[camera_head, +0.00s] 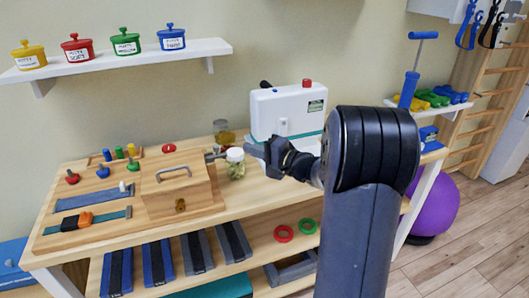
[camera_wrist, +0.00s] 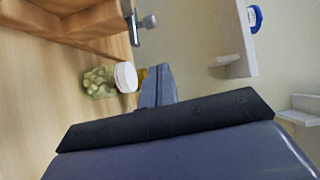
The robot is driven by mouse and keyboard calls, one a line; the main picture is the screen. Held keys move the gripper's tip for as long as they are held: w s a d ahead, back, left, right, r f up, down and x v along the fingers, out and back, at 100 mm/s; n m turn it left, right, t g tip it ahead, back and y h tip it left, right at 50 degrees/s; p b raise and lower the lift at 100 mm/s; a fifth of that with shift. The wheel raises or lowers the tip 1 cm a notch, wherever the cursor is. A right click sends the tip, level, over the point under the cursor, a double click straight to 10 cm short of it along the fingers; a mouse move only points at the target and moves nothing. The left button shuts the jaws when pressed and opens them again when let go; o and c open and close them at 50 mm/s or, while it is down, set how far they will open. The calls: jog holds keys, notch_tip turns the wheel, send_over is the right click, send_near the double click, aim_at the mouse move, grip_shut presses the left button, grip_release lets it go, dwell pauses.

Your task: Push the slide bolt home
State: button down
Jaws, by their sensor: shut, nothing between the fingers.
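The slide bolt (camera_head: 214,156) is a small grey metal bolt on the right side of a wooden box (camera_head: 176,184) on the bench. I cannot tell how far the bolt is slid.
A jar with a white lid (camera_head: 235,155) stands between my gripper and the box; it also shows in the wrist view (camera_wrist: 126,77). Another jar (camera_head: 222,131) is behind it. A white case (camera_head: 288,111) stands behind my gripper. A board with coloured pegs (camera_head: 113,161) lies left of the box.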

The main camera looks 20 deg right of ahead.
jog(key=w+a, duration=0.2)
jog(key=a, duration=0.3)
jog(key=shift+w+a+f+p, duration=0.2)
jog(key=shift+w+a+p, duration=0.1)
jog(key=shift+w+p, duration=0.1)
jog(key=a+b, duration=0.3)
jog(key=shift+s+a, duration=0.1)
jog(key=shift+a, duration=0.15)
jog(key=shift+b, duration=0.3)
